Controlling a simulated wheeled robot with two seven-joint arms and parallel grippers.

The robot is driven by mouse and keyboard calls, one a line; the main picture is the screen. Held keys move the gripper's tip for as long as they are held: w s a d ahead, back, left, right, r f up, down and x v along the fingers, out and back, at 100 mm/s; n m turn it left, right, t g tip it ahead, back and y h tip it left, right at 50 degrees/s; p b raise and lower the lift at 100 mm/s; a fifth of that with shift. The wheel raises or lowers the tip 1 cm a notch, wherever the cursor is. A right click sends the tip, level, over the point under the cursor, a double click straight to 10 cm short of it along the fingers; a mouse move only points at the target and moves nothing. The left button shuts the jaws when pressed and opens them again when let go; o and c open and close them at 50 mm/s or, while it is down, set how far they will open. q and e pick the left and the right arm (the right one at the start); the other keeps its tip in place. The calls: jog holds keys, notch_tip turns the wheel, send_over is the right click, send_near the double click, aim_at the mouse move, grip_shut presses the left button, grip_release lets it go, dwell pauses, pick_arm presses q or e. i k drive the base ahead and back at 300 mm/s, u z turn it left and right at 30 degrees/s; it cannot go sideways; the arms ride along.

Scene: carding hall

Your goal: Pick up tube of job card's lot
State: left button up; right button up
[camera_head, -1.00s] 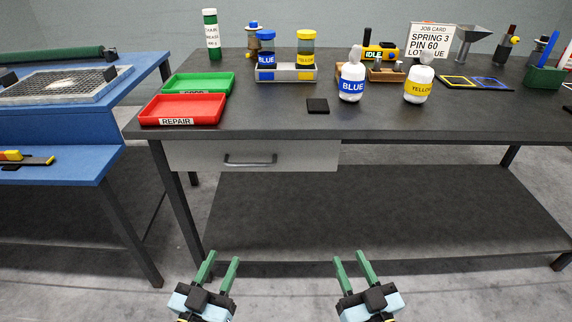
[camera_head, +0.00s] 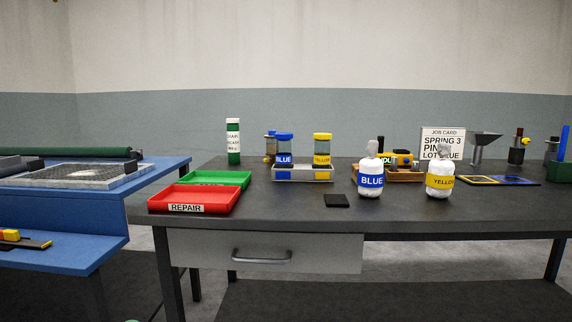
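The job card (camera_head: 442,137) stands upright at the back right of the dark bench and reads SPRING 3; its lower lines are partly hidden by a bottle top, with the lot line ending in "UE". A tube with a blue cap and BLUE label (camera_head: 284,150) stands upright in a grey rack (camera_head: 303,174). A tube with a yellow cap and YELLOW label (camera_head: 322,150) stands to its right in the same rack. Neither of my grippers shows in the head view.
White bottles labelled BLUE (camera_head: 370,182) and YELLOW (camera_head: 440,182) stand right of the rack. A black pad (camera_head: 336,201) lies in front. A red REPAIR tray (camera_head: 195,199), green tray (camera_head: 222,177) and green-labelled tube (camera_head: 233,142) are left. The bench front (camera_head: 300,215) is mostly clear.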

aim_at(284, 156)
jog(key=k, duration=0.5)
jog(key=z, duration=1.95)
jog(key=i, duration=1.1)
jog(key=u, duration=1.95)
